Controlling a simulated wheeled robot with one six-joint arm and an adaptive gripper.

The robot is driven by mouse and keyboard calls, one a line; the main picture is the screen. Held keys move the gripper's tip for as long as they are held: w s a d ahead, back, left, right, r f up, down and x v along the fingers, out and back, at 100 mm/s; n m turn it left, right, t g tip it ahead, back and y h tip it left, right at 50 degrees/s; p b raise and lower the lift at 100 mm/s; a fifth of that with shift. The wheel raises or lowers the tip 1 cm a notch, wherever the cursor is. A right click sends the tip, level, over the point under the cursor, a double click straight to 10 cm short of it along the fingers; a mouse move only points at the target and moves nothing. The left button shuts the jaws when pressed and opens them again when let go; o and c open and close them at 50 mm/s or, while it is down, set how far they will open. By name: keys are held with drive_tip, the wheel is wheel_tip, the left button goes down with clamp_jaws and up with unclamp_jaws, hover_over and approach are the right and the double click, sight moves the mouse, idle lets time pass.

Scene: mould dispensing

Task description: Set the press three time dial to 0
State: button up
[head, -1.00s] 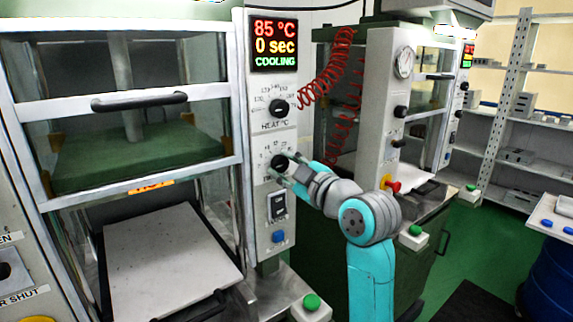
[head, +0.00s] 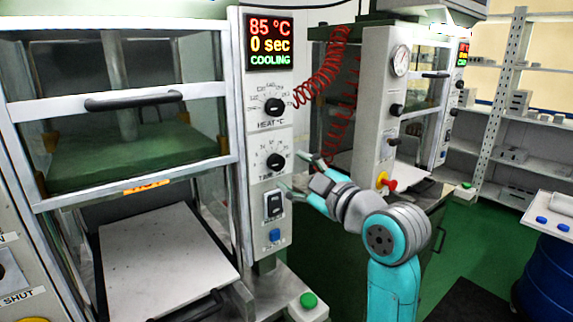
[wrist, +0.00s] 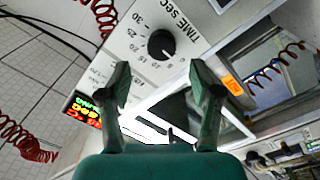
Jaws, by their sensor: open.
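The time dial is a round black knob (head: 276,161) on the white control panel of the near press, below the heat dial (head: 274,106). In the wrist view the knob (wrist: 161,44) sits beyond my fingertips, with the "TIME SEC" label and number scale around it. A pale mark on it points toward the low-number end; its exact reading is too small to tell. The display (head: 269,42) reads 85 °C, 0 sec, COOLING. My gripper (head: 296,173) is open and empty, just right of the dial and apart from it; it also shows in the wrist view (wrist: 160,72).
A black switch (head: 274,205) and a blue button (head: 275,235) lie below the dial. A green button box (head: 309,301) stands at the press's front. A second press with a red-yellow knob (head: 387,182) stands to the right. Red coiled hoses (head: 322,65) hang between them.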

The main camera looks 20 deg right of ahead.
drive_tip(key=v, duration=0.7)
drive_tip(key=shift+w+r, duration=0.1)
drive_tip(key=s+a+f+m+h, duration=0.15)
drive_tip(key=s+f+m, duration=0.35)
drive_tip(key=f, duration=1)
drive_tip(key=s+f+m+h, duration=0.3)
drive_tip(key=s+f+m, duration=0.25)
drive_tip(key=f, duration=1.05)
drive_tip(key=s+f+m+g+h, duration=0.2)
drive_tip(key=s+f, duration=0.6)
drive_tip(key=s, duration=0.6)
drive_tip(key=s+a+y, duration=0.1)
drive_tip(key=s+a, duration=0.1)
drive_tip(key=s, duration=1.5)
drive_tip(key=shift+f+g, duration=0.3)
drive_tip(key=shift+f, duration=0.05)
drive_tip(key=shift+a, duration=0.15)
